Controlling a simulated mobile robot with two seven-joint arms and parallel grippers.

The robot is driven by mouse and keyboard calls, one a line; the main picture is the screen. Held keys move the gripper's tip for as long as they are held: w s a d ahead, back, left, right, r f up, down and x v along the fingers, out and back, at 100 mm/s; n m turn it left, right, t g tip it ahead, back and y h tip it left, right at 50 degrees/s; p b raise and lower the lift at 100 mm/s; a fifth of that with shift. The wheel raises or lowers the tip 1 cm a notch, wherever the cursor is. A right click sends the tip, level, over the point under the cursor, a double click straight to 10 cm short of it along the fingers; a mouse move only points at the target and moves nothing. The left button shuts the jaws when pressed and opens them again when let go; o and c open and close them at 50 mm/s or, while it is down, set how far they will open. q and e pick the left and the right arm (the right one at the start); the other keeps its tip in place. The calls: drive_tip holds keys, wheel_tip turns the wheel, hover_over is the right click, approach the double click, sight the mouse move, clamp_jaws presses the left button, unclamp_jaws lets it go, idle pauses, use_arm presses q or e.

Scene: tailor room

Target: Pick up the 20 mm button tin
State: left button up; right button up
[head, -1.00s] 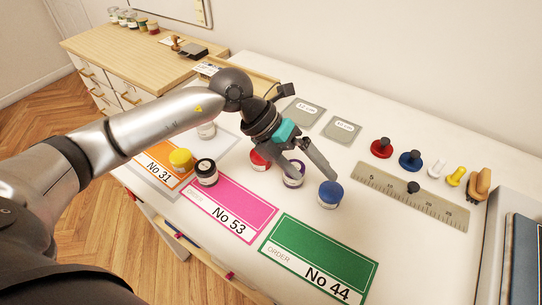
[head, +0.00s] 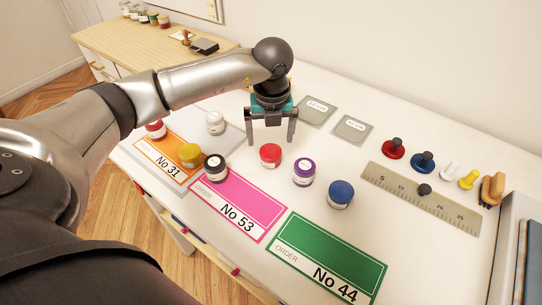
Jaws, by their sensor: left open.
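Several small round tins stand on the white table, and their size labels are too small to read, so I cannot tell which is the 20 mm one. A red tin (head: 270,155), a purple tin (head: 304,171) and a blue tin (head: 340,194) stand in a slanting row. My right gripper is out of view.
Orange No 31 (head: 151,150), pink No 53 (head: 238,202) and green No 44 (head: 325,255) order cards lie along the front.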

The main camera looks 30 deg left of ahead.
sight(271, 151)
use_arm(q)
drive_tip(key=f, duration=0.5)
drive_tip(key=w+f, duration=0.1)
drive_tip(key=f, duration=0.1)
drive_tip(key=shift+a+f, duration=0.25)
drive_tip(key=shift+a, duration=0.1)
drive_tip(key=shift+w, duration=0.1)
drive_tip(key=c, duration=1.5)
drive_tip(key=shift+r, duration=0.1)
